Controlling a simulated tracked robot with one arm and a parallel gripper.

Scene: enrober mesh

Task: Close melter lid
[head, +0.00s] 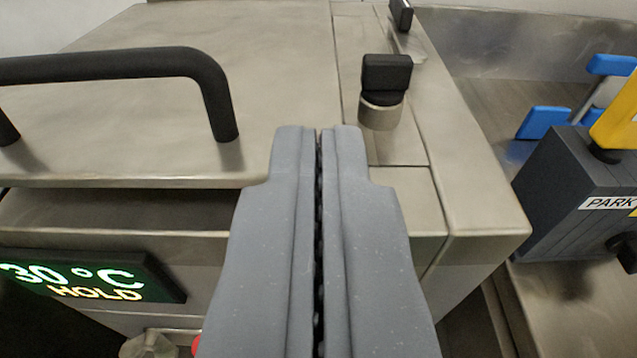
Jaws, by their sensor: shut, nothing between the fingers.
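The melter lid (270,75) is a flat brushed-metal panel filling the upper left of the head view. A black bar handle (120,65) stands on it near its front edge. A shadowed strip (120,210) of the metal body shows below the lid's front edge; I cannot tell whether the lid is fully seated. My gripper (319,132) is shut and empty, its grey fingers side by side. The fingertips appear over the lid's front right corner, right of the handle, and hide part of that edge. I cannot tell whether they touch it.
A black knob (385,75) on a metal collar stands right of the lid, with another dark knob (401,14) behind. A display (90,278) reading "30 °C HOLD" is at lower left. A dark box (570,180) labelled "PARK" and blue parts (545,122) are at right.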

